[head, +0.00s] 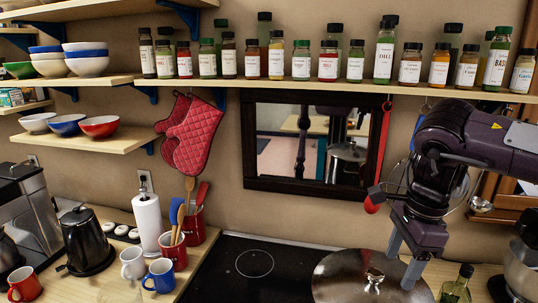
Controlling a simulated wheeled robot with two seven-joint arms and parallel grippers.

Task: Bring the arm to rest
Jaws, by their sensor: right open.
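My right arm (465,135), dark purple, comes in from the right edge and bends down in front of the wall. My right gripper (402,259) points down with its grey fingers apart and nothing visible between them. It is over or in front of the right side of a large steel lid (345,275) with a knob on top; I cannot tell whether a finger touches the lid. My left arm and gripper do not show.
The lid is on the right part of the black cooktop (253,264). A bottle (456,284) and a mixer (522,265) stand at right. A spice shelf (300,86) runs above. Utensil pots (193,224), mugs (160,276) and a kettle (86,240) fill the left counter. The cooktop's left part is clear.

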